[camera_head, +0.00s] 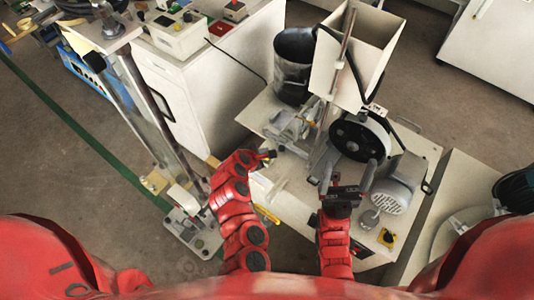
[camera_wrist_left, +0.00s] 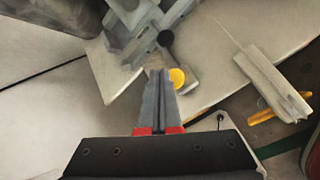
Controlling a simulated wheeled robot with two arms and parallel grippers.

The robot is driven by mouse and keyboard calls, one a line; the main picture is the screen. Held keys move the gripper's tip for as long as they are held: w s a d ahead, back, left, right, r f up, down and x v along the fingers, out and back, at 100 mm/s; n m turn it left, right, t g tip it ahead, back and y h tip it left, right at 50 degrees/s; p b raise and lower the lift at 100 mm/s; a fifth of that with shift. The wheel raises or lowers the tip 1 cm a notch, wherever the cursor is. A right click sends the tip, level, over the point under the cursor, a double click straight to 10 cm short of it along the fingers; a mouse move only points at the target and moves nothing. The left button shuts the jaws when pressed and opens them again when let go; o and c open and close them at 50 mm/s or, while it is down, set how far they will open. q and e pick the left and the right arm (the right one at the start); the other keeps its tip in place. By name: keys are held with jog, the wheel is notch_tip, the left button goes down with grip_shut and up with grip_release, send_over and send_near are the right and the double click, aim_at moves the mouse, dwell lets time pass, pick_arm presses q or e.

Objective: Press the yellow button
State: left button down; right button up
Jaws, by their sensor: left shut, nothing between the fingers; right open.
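A round yellow button (camera_wrist_left: 177,77) shows in the left wrist view, on a grey metal part of the machine. It lies just right of the tips of my left gripper (camera_wrist_left: 160,75), whose fingers are together and empty. I cannot tell whether they touch it. In the head view my left gripper (camera_head: 268,155) is at the left side of the machine's white table (camera_head: 285,180), and this button cannot be made out there. My right gripper (camera_head: 348,172) is open and empty over the table, near the black wheel (camera_head: 360,137). A yellow part with a dark centre (camera_head: 387,238) sits at the table's front right.
A grey motor (camera_head: 398,183) and a white hopper (camera_head: 355,55) stand on the machine, with a dark metal bucket (camera_head: 294,65) behind. A metal column stand (camera_head: 150,110) is at left, beside a white cabinet (camera_head: 200,90). Floor shows at left.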

pick_arm(q)
notch_tip(320, 180, up, 5)
jog(key=p, duration=0.4)
jog(key=shift+p, duration=0.35)
jog(key=shift+f, duration=0.1)
dwell(0.6)
